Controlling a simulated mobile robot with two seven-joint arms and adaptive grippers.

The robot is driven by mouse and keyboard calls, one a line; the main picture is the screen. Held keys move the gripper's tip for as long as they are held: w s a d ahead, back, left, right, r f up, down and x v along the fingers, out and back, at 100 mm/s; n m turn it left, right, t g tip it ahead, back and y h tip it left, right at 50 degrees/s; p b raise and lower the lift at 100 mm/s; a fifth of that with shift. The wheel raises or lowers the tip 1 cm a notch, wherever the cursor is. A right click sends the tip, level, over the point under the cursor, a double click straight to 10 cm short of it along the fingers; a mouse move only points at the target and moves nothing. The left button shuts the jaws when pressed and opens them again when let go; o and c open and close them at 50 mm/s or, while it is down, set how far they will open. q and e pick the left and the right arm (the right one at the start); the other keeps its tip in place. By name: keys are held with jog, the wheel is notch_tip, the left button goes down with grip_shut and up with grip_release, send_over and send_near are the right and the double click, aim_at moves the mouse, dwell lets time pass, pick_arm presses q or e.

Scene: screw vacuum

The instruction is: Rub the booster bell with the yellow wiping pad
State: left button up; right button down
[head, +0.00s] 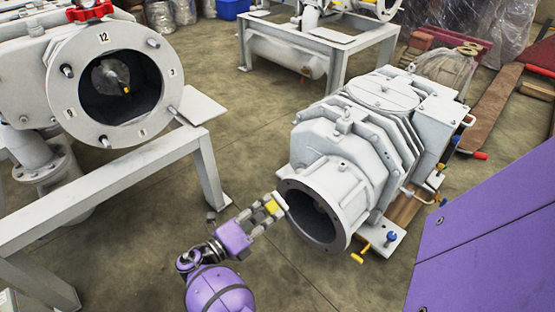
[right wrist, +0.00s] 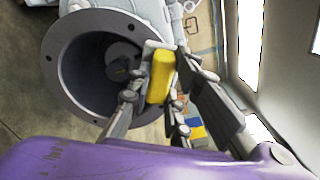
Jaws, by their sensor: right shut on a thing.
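The booster bell (head: 325,205) is the grey, wide round mouth at the near end of the grey machine on the floor. It also shows in the right wrist view (right wrist: 62,80), with its dark opening facing the camera. My right gripper (head: 269,208) is shut on the yellow wiping pad (right wrist: 161,78), which has a pale end. In the head view the pad (head: 271,207) is at the left side of the bell's rim. The pad's pale end looks very near the rim; I cannot tell whether they touch. My left gripper is not in view.
A second grey machine with a numbered round flange (head: 63,95) stands on a metal frame (head: 125,165) at the left. Another frame (head: 338,52) stands at the back. Bare floor (head: 130,235) lies left of the bell.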

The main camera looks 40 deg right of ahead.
aim_at(276, 203)
jog(key=d, duration=0.4)
jog(key=shift+w+d+r+p, duration=0.1)
jog(key=shift+w+d+p, duration=0.1)
jog(key=shift+p, duration=0.2)
jog(key=shift+w+d, duration=0.1)
jog(key=shift+d, duration=0.65)
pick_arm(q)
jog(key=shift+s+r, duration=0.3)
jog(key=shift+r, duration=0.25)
pick_arm(e)
jog(key=shift+d, duration=0.45)
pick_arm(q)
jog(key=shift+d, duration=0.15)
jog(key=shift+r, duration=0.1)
pick_arm(e)
jog(key=shift+w+d, duration=0.1)
jog(key=shift+d, duration=0.9)
pick_arm(q)
jog(key=shift+p, duration=0.3)
